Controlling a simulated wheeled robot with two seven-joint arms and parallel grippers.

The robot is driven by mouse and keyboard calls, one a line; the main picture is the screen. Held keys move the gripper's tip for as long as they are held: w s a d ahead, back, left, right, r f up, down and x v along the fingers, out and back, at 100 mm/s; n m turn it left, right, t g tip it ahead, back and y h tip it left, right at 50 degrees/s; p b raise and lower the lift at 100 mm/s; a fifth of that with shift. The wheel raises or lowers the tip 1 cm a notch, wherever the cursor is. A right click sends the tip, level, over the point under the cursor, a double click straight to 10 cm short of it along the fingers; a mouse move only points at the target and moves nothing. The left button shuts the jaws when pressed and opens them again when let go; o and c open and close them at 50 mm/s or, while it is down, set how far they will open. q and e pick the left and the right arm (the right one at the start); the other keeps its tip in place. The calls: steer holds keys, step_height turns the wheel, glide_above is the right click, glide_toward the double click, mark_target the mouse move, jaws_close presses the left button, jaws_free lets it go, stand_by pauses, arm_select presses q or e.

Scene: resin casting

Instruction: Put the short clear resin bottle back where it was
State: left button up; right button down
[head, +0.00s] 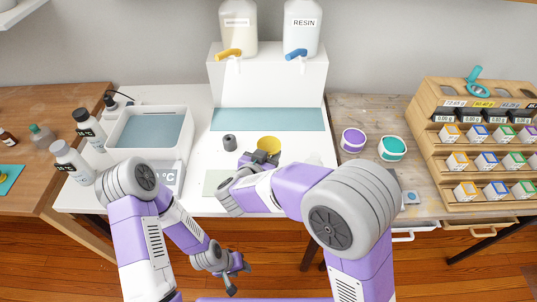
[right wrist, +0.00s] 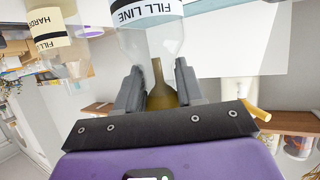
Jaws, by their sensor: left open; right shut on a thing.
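In the head view my right gripper (head: 262,158) is over the white table, beside the round yellow piece (head: 268,144); the bottle is hidden there. My left gripper (head: 237,279) is open and empty, low in front of the table.
A hardener bottle (right wrist: 50,35) stands beside the resin bottle in the right wrist view. A small grey cylinder (head: 229,142) is left of my right gripper. The dispenser stand (head: 268,85) is behind. Purple (head: 353,140) and teal (head: 392,149) tubs stand on the right.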

steer(key=shift+f, duration=0.15)
steer(key=c, duration=0.7)
jaws_free()
steer(key=shift+s+a+r, duration=0.15)
steer(key=shift+s+r, duration=0.1)
steer(key=shift+r, duration=0.1)
steer(key=p+v, duration=0.3)
steer(key=v, duration=0.8)
steer(key=shift+s+p, duration=0.15)
steer(key=shift+p, duration=0.2)
steer(key=shift+a, duration=0.1)
